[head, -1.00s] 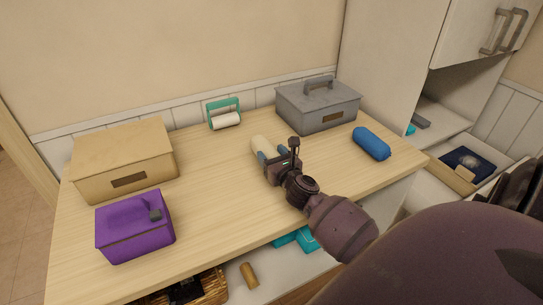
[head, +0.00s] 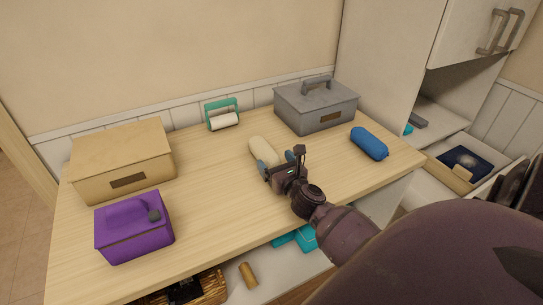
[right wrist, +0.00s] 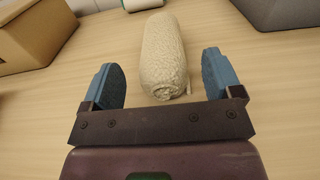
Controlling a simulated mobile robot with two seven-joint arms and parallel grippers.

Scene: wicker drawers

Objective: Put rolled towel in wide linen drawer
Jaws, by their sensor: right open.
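The rolled towel (head: 262,149) is a cream, fluffy roll lying on the wooden tabletop. It also shows in the right wrist view (right wrist: 163,55), end toward me. My right gripper (head: 276,161) is open and empty at the towel's near end. In the right wrist view its blue fingertips (right wrist: 162,78) stand apart, one on each side of the towel's near end, not touching it. An open white drawer (head: 433,181) stands at the right; a wicker one (head: 211,286) is below the tabletop's front edge. I cannot tell which is the wide linen drawer. My left gripper is not in view.
On the tabletop (head: 205,215) stand a tan box (head: 122,158), a purple box (head: 134,232), a grey handled box (head: 316,106), a teal-framed white roller (head: 222,115) and a blue roll (head: 369,143). The tabletop's front middle is clear.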

